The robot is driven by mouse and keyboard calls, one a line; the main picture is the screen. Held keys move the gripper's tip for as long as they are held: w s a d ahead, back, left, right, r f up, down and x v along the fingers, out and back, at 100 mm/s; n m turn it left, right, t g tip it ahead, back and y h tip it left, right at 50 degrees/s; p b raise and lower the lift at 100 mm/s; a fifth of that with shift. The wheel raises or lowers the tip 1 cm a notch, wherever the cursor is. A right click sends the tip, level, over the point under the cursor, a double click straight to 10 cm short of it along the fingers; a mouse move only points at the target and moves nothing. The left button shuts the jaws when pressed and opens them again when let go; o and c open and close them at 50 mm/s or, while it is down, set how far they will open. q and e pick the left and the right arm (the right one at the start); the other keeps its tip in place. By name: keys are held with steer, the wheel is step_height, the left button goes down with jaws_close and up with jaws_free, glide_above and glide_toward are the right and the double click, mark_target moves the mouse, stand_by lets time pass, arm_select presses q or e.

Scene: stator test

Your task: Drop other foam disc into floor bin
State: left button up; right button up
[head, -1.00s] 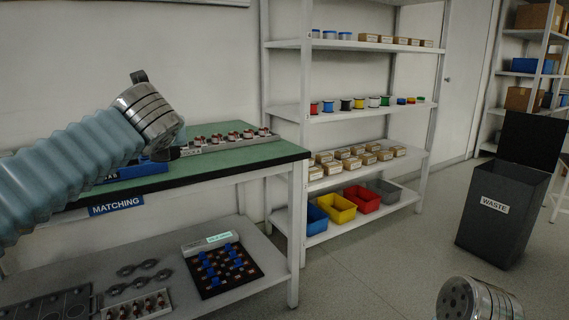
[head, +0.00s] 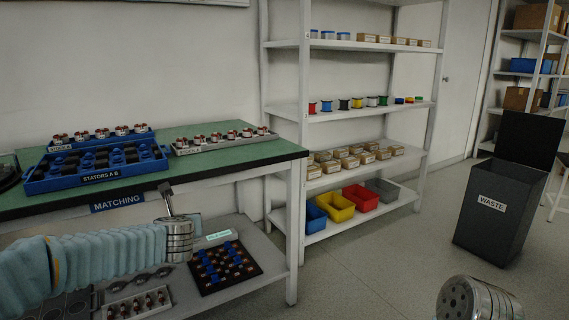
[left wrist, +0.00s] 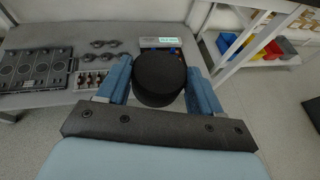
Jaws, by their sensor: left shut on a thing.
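In the left wrist view a black foam disc (left wrist: 159,78) sits between the blue fingers of my left gripper (left wrist: 160,90), which is shut on it. In the head view my left gripper (head: 168,201) is in front of the workbench's front edge, below the bench top and above the lower shelf; the disc cannot be made out there. The dark floor bin marked WASTE (head: 491,205) stands on the floor at the right, its lid up, well apart from my left gripper. At the bottom right a metal end part of my right arm shows, but no right fingers.
The green workbench (head: 219,149) carries a blue stator tray (head: 96,181) and a grey stator rack (head: 222,145). Its lower shelf (head: 262,262) holds a dark board with blue pieces (head: 224,266). A storage shelf (head: 375,108) stands behind. The floor (head: 370,265) between bench and bin is clear.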

arm_select(q)
steer(key=s+d+f+m+h, duration=0.1)
steer(key=s+d+f+h, duration=0.1)
steer(key=f, duration=0.5)
steer(key=s+d+f+m+h, duration=0.2)
steer(key=s+f, duration=0.1)
steer(key=f, duration=0.5)
steer(key=shift+d+f+t, duration=0.15)
steer(key=shift+d+t, duration=0.15)
steer(key=shift+d, duration=0.05)
